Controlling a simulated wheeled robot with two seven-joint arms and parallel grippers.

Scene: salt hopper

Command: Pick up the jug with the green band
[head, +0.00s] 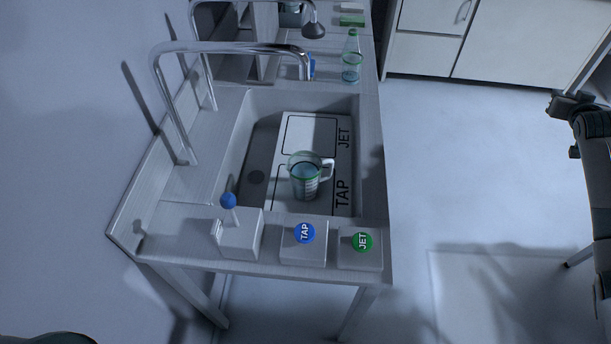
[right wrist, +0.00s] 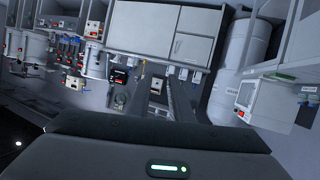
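A clear jug (head: 304,180) with a green band near its rim and dark marks on its side stands upright in the sink (head: 371,150). Its handle points right. It is on the TAP field of a white plate (head: 318,132) marked JET and TAP. My right arm is at the right edge of the head view, well apart from the jug and beyond the counter. My left gripper is not in view.
A chrome tap (head: 235,47) arches over the sink's far part. A blue-knobbed lever (head: 229,201), a blue TAP button (head: 305,232) and a green JET button (head: 362,242) line the near edge. A green-tinted bottle (head: 351,58) stands behind the sink. The floor to the right is clear.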

